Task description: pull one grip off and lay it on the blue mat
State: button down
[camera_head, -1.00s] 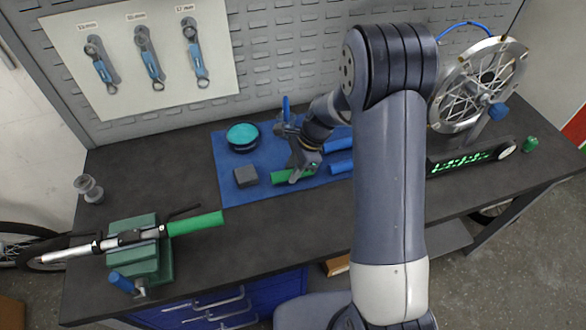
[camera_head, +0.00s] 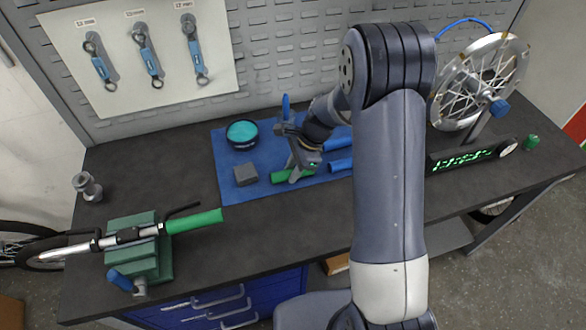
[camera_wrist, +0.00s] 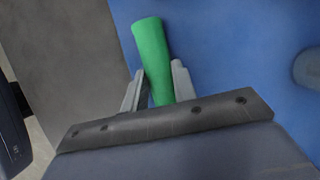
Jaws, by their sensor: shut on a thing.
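A green grip (camera_head: 284,177) lies on or just above the blue mat (camera_head: 228,140), near its front edge. My gripper (camera_head: 301,172) is shut on this grip from above. In the wrist view the grip (camera_wrist: 151,48) sticks out between my two fingers (camera_wrist: 156,88). I cannot tell whether it touches the mat. Another green grip (camera_head: 194,221) is on the right end of the silver handlebar (camera_head: 66,250), which is held in the green clamp (camera_head: 153,266) at the left. The bar's left end is bare metal.
On the mat are a grey block (camera_head: 246,175), a round tin with a teal top (camera_head: 242,132) and blue grips (camera_head: 340,167).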

jog(key=c, duration=1.1)
grip_release()
jog(key=shift+o, duration=0.2)
jog(key=b+v, duration=0.1)
jog(key=v, duration=0.9)
jog(key=shift+r, duration=0.35)
jog(key=shift+f, duration=0.1)
jog(key=p+x, duration=0.1)
jog(key=x, duration=0.9)
jog(key=shift+f, duration=0.35)
jog(key=shift+r, duration=0.35)
jog(key=shift+f, duration=0.1)
